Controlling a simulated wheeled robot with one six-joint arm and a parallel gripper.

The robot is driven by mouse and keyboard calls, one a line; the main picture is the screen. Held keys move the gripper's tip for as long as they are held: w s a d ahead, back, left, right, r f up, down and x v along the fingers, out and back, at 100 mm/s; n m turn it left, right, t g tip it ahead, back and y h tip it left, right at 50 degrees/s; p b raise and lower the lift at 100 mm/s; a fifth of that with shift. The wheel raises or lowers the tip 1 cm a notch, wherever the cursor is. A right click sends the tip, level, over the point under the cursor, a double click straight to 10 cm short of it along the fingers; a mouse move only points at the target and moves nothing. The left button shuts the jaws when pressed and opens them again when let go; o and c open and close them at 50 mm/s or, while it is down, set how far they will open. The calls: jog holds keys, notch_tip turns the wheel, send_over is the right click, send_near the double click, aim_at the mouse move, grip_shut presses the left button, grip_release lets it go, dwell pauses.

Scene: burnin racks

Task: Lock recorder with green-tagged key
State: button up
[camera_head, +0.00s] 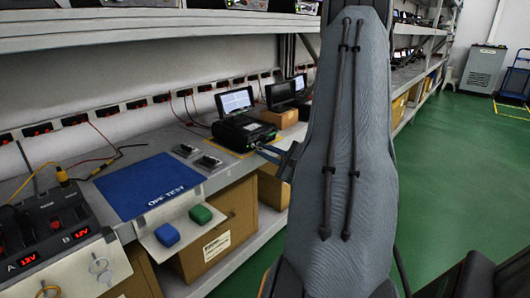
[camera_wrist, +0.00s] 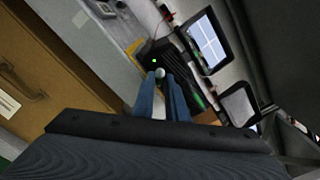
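The recorder (camera_head: 243,132) is a black box with a raised screen, on the bench by the wall. It also shows in the wrist view (camera_wrist: 182,58), with a small green light on its front. My gripper (camera_wrist: 160,78) is at the recorder's front, with its blue fingers close together. A small pale round thing (camera_wrist: 160,73) shows at the fingertips; I cannot tell whether it is gripped or lies behind them. In the head view my arm hides part of the gripper. No green-tagged key can be made out clearly. A green block (camera_head: 200,214) lies on a white ledge.
A blue block (camera_head: 167,235) lies beside the green one. Behind them is a blue mat (camera_head: 150,186). Ring-shaped items (camera_head: 98,265) are on a white panel at the left, by a power supply (camera_head: 48,232). Boxes stand under the bench. Green floor (camera_head: 440,150) is open at right.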

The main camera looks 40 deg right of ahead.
jog(key=shift+s, duration=0.1)
jog(key=s+p, duration=0.1)
jog(key=s, duration=0.6)
jog(key=shift+s+d, duration=0.15)
jog(key=shift+s, duration=0.2)
jog(key=shift+w, duration=0.1)
